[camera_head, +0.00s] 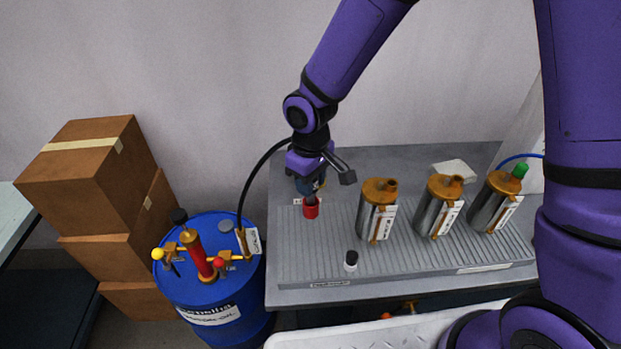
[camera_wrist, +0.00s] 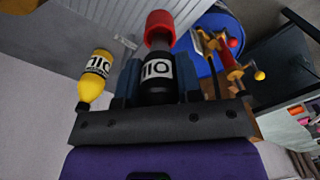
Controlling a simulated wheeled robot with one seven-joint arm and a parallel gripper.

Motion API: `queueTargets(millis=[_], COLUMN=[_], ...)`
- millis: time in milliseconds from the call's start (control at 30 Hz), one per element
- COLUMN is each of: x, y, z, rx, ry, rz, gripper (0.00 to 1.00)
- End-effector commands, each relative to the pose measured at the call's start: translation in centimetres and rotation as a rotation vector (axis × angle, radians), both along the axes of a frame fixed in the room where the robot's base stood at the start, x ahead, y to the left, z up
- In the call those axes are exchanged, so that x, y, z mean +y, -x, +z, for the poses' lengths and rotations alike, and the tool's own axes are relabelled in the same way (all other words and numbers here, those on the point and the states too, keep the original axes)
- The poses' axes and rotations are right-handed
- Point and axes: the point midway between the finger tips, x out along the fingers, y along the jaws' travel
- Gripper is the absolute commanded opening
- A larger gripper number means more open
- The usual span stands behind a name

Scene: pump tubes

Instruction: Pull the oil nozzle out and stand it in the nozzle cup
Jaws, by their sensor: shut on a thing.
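My gripper (camera_wrist: 157,82) is shut around the black body of the oil nozzle (camera_wrist: 157,68), whose white label reads OIL. In the head view my gripper (camera_head: 310,182) is over the left part of the ribbed grey tray. A red cup (camera_head: 311,208) is directly below it, and it also shows at the nozzle's far end in the wrist view (camera_wrist: 160,22). I cannot tell whether the tip is inside the cup or just above it. A black hose (camera_head: 254,180) arches from the blue drum (camera_head: 172,277) up to my gripper.
A yellow OIL bottle (camera_wrist: 97,75) is beside the nozzle in the wrist view. Three metal cylinders with orange caps (camera_head: 377,215) stand on the tray (camera_head: 290,250) at right. Cardboard boxes (camera_head: 85,165) are far left.

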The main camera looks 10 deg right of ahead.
Motion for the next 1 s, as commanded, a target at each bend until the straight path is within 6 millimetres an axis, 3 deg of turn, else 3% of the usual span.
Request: queueTargets(millis=[1000], x=[0.0], y=[0.0], z=[-2.2], rx=[0.001], ry=[0.001], rz=[0.001], gripper=[0.00])
